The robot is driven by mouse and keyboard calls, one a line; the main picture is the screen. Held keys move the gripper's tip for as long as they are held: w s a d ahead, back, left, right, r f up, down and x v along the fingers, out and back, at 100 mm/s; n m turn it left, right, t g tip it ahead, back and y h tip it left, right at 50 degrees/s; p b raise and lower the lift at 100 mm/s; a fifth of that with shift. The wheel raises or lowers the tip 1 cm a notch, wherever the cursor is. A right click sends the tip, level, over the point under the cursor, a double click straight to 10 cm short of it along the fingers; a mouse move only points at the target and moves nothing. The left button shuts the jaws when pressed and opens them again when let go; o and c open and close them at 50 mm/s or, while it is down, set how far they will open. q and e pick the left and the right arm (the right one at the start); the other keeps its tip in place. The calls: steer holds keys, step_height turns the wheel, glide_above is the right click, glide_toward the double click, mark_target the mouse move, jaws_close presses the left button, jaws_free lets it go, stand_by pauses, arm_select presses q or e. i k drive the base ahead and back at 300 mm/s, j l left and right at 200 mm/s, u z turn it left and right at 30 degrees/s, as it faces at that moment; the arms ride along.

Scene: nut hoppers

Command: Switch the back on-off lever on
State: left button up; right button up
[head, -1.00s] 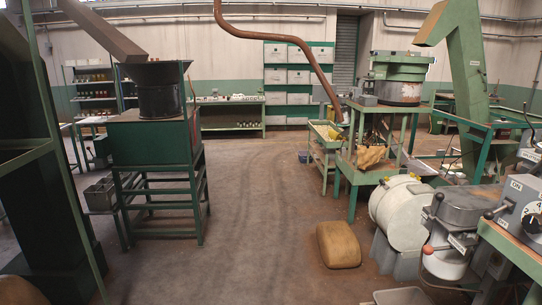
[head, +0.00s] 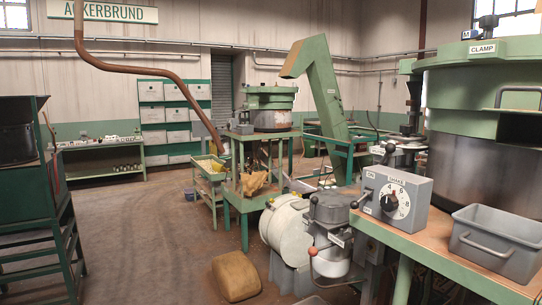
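A grey control box (head: 397,198) with an ON label and a numbered SHAKE dial stands on the right workbench. A lever with a dark knob (head: 355,204) sticks out from its left side. Farther back, a second dark-knobbed lever (head: 388,153) shows beside a small grey box, partly hidden behind the nearer equipment. I cannot tell for sure which of these is the back on-off lever, nor its setting. Neither of my grippers is in view.
A grey bin (head: 495,240) sits at the workbench's (head: 440,250) front right, below a large green CLAMP machine (head: 480,130). A grey machine with a red-knobbed handle (head: 330,235) and a brown sack (head: 236,277) stand left of the bench. The floor at left centre is clear.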

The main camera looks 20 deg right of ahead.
mark_target(354, 204)
steer(key=z, duration=0.85)
steer(key=l+z, duration=0.2)
steer(key=z, duration=0.15)
steer(key=i+l+z, duration=0.1)
steer(key=z, duration=0.2)
steer(key=i+l+z, duration=0.1)
steer(key=z, duration=0.25)
steer(key=l, duration=0.1)
